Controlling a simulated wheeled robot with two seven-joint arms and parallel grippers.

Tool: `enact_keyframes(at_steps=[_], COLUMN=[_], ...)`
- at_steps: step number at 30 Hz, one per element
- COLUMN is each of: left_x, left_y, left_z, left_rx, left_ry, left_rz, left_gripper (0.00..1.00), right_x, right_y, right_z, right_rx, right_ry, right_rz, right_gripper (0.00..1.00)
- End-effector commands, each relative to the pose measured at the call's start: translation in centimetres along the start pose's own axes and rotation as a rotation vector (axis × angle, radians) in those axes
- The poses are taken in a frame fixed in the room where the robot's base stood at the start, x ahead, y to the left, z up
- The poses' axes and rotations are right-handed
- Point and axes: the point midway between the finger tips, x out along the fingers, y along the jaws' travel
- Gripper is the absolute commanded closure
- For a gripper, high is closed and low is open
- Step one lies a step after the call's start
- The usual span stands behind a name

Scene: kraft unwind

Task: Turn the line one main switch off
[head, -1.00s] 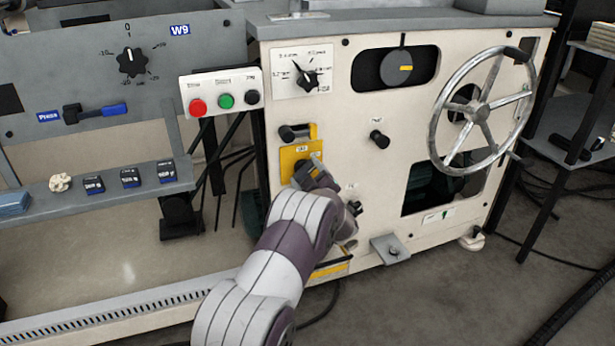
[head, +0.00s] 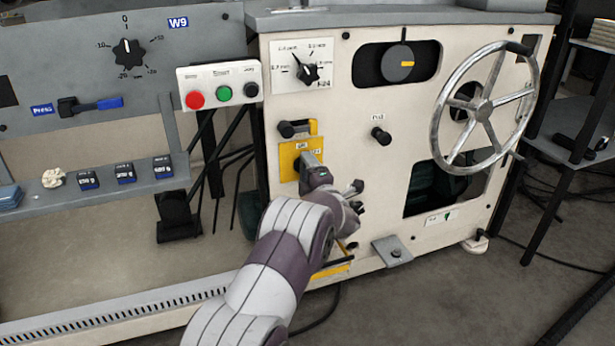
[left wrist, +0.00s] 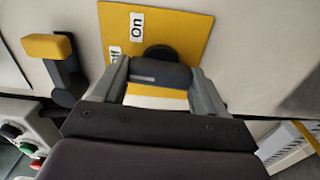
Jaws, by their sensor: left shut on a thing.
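The main switch is on a yellow plate (head: 287,165) on the front of the cream machine cabinet. The plate also shows in the left wrist view (left wrist: 195,25), with an "On" label (left wrist: 137,25) and an "Off" label (left wrist: 115,56) that is partly hidden. The dark switch handle (left wrist: 160,72) sits between the fingers of my left gripper (left wrist: 157,82), which is shut on it. In the head view my left gripper (head: 311,162) covers most of the switch, so its exact angle is hard to read there. My right gripper is in neither view.
A knob (head: 380,137) and a large handwheel (head: 484,104) are to the right. Push buttons (head: 222,95) are at upper left.

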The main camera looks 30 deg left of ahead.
Motion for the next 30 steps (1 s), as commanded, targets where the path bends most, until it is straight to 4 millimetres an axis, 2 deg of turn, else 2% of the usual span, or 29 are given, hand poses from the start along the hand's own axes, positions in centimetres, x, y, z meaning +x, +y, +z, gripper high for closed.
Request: enact_keyframes(at_steps=[9,22,23,24,25,30], left_x=[-0.05,-0.05,-0.05,-0.05,-0.05,-0.03], left_y=[-0.26,-0.25,-0.24,-0.23,-0.21,-0.12], left_z=[0.01,0.01,0.01,0.01,0.01,0.0], left_rx=[-0.069,-0.077,-0.077,-0.077,-0.077,-0.076], left_ry=[-0.001,0.0,0.0,0.0,0.0,0.0], left_rz=[-0.004,-0.005,-0.005,-0.005,-0.004,-0.002], left_gripper=[0.58,0.58,0.18,0.05,0.02,0.02], right_x=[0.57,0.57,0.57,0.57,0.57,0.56], right_y=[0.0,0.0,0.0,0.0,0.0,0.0], right_z=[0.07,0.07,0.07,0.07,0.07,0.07], right_rx=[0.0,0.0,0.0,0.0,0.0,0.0], right_ry=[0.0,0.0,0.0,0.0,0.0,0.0], right_rz=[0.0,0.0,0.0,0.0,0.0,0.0], right_gripper=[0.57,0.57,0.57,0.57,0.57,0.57])
